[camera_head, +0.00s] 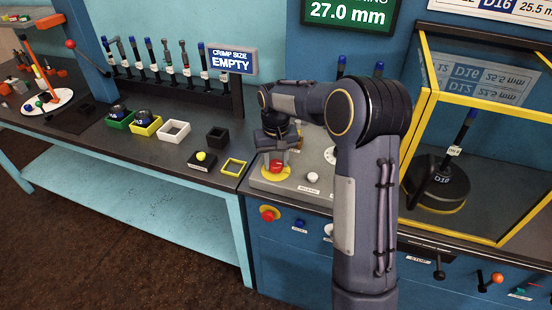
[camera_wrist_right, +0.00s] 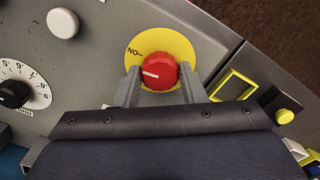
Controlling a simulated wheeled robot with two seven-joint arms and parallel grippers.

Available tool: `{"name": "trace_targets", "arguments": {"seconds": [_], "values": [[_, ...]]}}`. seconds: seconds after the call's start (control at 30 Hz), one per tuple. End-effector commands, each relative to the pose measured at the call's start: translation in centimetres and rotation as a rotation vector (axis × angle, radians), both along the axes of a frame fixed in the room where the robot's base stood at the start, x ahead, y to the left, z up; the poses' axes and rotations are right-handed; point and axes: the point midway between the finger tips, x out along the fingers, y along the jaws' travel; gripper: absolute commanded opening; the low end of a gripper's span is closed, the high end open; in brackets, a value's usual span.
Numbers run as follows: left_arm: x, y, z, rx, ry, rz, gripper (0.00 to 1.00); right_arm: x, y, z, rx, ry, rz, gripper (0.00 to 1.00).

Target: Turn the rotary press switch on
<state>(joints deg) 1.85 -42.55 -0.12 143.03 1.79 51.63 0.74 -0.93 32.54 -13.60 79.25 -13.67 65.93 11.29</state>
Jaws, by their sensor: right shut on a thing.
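The rotary press switch is a round red knob (camera_head: 277,167) on a yellow disc on the grey panel at the front of the bench. In the right wrist view the knob (camera_wrist_right: 158,72) has a white pointer line towards the left. The yellow disc (camera_wrist_right: 160,42) carries an "ON" label, seen upside down, with a tick up and left of the knob; the pointer is not in line with it. My right gripper (camera_wrist_right: 160,74) is shut on the knob, one finger on each side. It also shows in the head view (camera_head: 278,147), above the switch. My left gripper is not in view.
A white button (camera_wrist_right: 62,23) and a black dial (camera_wrist_right: 14,94) share the panel. Another red button (camera_head: 267,213) is on the front below. A yellow frame (camera_head: 234,167) lies to the left. A yellow-edged glass enclosure (camera_head: 428,95) stands right of my arm.

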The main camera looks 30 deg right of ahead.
Motion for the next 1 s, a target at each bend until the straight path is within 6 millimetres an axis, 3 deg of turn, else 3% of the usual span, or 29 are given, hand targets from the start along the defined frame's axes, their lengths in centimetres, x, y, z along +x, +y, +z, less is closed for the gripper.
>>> {"name": "trace_targets", "arguments": {"seconds": [0.33,0.87,0.9,1.0], "values": [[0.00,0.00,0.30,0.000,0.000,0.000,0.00,0.12,-0.03,0.16,-0.001,-0.005,-0.127,0.14],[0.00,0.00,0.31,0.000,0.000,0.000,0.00,0.14,-0.06,0.16,-0.001,-0.006,-0.148,0.14],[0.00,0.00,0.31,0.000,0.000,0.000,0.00,0.14,-0.06,0.16,-0.001,-0.006,-0.148,0.42],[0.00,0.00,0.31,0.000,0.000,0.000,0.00,0.11,-0.05,0.12,-0.001,-0.005,-0.147,0.56]]}}
